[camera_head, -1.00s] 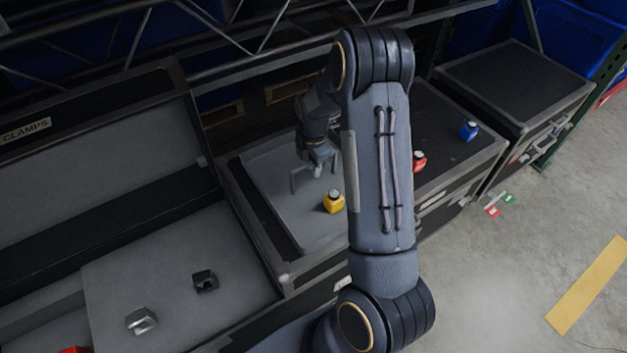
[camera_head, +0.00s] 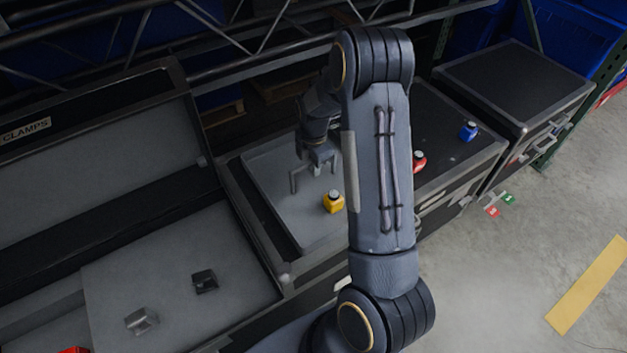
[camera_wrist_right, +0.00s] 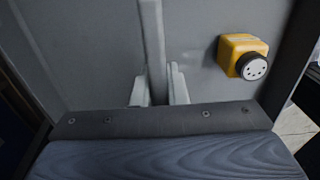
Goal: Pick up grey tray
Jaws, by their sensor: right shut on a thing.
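The grey tray (camera_head: 268,173) lies on a black case in the middle of the head view, with a raised grey handle bar (camera_head: 294,180) on it. The tray's flat surface also fills much of the right wrist view (camera_wrist_right: 88,62). My right gripper (camera_head: 318,168) is down at the tray's handle. In the right wrist view its two fingers (camera_wrist_right: 159,88) stand on either side of the grey handle bar (camera_wrist_right: 152,40) and are shut on it. My right arm hides the tray's right part. My left gripper does not show.
A red bottle (camera_head: 419,162) and a blue bottle (camera_head: 468,131) stand farther right. An open case with metal clamps (camera_head: 141,321) is at left. A metal rack is behind.

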